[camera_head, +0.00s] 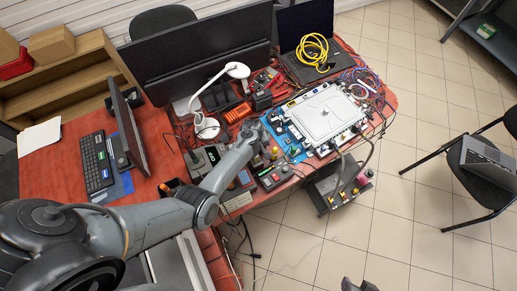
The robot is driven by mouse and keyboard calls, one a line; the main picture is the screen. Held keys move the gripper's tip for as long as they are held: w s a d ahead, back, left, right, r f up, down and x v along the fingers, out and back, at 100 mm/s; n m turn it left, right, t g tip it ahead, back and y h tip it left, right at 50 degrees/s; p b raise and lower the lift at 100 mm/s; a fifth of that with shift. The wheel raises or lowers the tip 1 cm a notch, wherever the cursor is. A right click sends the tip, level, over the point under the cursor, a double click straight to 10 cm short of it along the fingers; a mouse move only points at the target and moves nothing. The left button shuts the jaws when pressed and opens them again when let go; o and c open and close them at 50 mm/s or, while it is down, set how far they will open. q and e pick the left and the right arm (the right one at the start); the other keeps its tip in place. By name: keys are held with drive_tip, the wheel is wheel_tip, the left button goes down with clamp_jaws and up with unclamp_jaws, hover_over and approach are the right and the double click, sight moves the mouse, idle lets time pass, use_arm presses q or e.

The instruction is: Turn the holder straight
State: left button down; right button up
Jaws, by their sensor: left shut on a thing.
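My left gripper (266,146) is at the front left edge of a white flat unit (325,115) on the red table. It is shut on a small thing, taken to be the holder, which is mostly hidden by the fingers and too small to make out. I cannot tell how far it is turned. Blue parts (287,141) lie between the gripper and the white unit. A dark two-pronged tip, apparently my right gripper (360,286), shows at the bottom edge, far from the table. Its opening is unclear.
A grey box (328,190) with hoses stands on the floor by the table edge. A white lamp (237,70), a control box with buttons (275,176) and loose cables crowd the area around the gripper. Tiled floor to the right is free up to a chair (485,165).

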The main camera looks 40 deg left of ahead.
use_arm(q)
drive_tip(key=c, duration=1.1)
unclamp_jaws()
drive_tip(key=shift+o, duration=0.2)
drive_tip(key=shift+r, duration=0.1)
drive_tip(key=shift+r, duration=0.25)
wheel_tip(320, 180, up, 10)
drive_tip(key=s+p, duration=0.1)
drive_tip(key=p, duration=0.1)
drive_tip(key=shift+a+p, duration=0.35)
drive_tip(key=shift+s, duration=0.1)
